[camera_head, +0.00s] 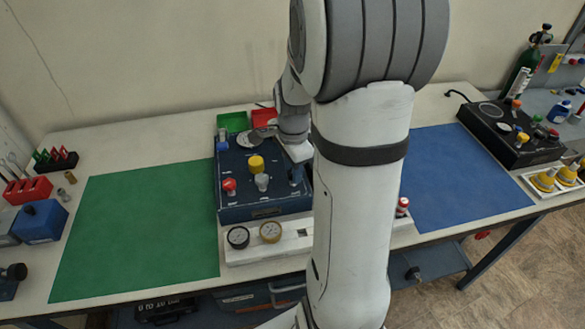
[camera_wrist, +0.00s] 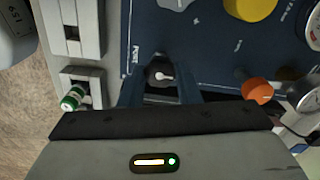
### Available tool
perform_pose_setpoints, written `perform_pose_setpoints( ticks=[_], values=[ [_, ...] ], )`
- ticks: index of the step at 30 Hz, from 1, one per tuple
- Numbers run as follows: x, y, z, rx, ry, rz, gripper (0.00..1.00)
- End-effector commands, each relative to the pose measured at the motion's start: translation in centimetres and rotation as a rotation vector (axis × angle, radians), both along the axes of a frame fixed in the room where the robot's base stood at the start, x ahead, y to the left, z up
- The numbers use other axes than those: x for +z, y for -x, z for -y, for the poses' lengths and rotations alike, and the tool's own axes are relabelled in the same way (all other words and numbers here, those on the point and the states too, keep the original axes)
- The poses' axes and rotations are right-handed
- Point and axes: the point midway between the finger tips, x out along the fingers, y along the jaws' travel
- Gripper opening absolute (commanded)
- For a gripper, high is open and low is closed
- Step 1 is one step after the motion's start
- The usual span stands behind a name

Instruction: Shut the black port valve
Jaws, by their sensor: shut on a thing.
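The dark blue trainer panel (camera_head: 235,200) stands on the table, with a yellow knob (camera_head: 256,164), a red knob (camera_head: 229,185) and a grey knob (camera_head: 262,182) on top. In the wrist view, the black port valve (camera_wrist: 158,76) sits beside a "PORT" label on the panel (camera_wrist: 190,45). A white pointer on it points right in that view. My gripper (camera_wrist: 160,86) is shut on this valve, with one blue finger on each side. In the head view my gripper (camera_head: 296,174) is at the panel's right side, and the black valve cannot be made out there.
Two gauges (camera_head: 270,231) lie on a white strip in front of the panel. An orange knob (camera_wrist: 257,91) is right of my gripper in the wrist view. A green mat (camera_head: 140,230) and a blue mat (camera_head: 460,180) are clear. A black box (camera_head: 510,135) stands far right.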

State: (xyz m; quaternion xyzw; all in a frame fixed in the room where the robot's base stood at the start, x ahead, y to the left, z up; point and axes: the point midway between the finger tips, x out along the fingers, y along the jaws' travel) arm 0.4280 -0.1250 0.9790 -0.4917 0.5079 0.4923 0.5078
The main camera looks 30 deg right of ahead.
Motion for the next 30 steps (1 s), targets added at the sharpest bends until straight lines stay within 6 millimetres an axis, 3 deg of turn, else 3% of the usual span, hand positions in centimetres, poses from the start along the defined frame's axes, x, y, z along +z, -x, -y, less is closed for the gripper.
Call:
perform_pose_setpoints(
  ticks=[10, 11, 18, 26, 30],
  values=[
    [0.1, -0.1, 0.0, -0.004, 0.0, 0.005, 0.07],
    [0.1, -0.1, 0.0, -0.004, 0.0, 0.005, 0.31],
    [0.1, -0.1, 0.0, -0.003, 0.0, 0.003, 0.51],
    [0.2, -0.1, 0.0, -0.002, 0.0, 0.002, 0.52],
    [1.6, -0.1, 0.0, -0.002, 0.001, 0.006, 0.52]
  ],
)
